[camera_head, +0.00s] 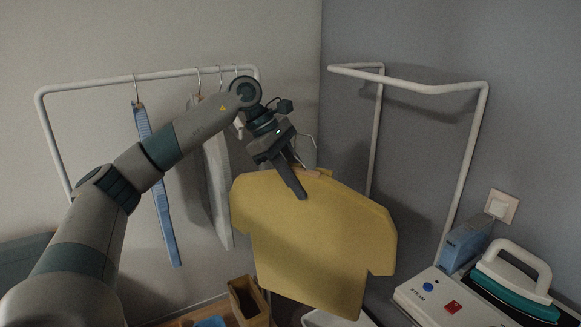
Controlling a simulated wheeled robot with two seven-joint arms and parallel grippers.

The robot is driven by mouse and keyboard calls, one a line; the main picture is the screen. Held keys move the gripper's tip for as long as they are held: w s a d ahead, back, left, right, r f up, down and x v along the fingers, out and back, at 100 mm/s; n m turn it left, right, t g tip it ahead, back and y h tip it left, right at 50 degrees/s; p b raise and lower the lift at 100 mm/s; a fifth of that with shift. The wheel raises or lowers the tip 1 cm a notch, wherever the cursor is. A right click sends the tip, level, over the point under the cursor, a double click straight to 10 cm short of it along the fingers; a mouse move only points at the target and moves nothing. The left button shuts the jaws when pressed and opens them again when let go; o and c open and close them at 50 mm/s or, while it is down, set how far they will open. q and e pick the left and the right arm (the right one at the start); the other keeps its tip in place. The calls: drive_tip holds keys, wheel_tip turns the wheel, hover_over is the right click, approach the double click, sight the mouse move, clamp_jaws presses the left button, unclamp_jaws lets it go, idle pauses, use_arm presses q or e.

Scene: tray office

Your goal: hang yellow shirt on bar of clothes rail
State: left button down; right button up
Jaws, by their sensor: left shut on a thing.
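The yellow shirt (312,240) hangs in front of me near the middle of the view, apart from both rails and a little tilted. A wooden hanger piece (312,173) shows at its neck, with a thin metal hook above. My left gripper (297,180) is shut on the shirt at the neck and hides part of the hanger. A white rail bar (95,84) on the left carries several hangers, with a blue garment (153,180) and a grey-white garment (217,170). A second white rail (430,88) on the right is empty. My right gripper is not in view.
A steam iron (513,270) stands on a white unit with a blue and a red button at the lower right, with a blue box (465,243) beside it. A brown open box (248,300) is below the shirt. A wall switch (502,206) is at the right.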

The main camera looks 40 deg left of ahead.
use_arm(q)
drive_tip(key=s+d+f+m+g+y, duration=0.2)
drive_tip(key=s+d+f+m+g, duration=0.2)
drive_tip(key=s+d+f+m, duration=0.4)
drive_tip(key=s+d+f+m+g+y, duration=0.1)
drive_tip(key=s+d+f+m+g, duration=0.3)
drive_tip(key=s+d+f+m, duration=0.4)
drive_tip(key=d+f+m, duration=0.2)
drive_tip(key=d+m, duration=0.1)
drive_tip(key=d, duration=0.1)
drive_tip(key=shift+d+f+m+g+y, duration=0.25)
drive_tip(key=shift+d+m+g+y, duration=0.05)
drive_tip(key=shift+m+g+y, duration=0.1)
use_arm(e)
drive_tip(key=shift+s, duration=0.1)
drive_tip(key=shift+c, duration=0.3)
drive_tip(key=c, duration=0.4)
use_arm(q)
drive_tip(key=shift+a, duration=0.15)
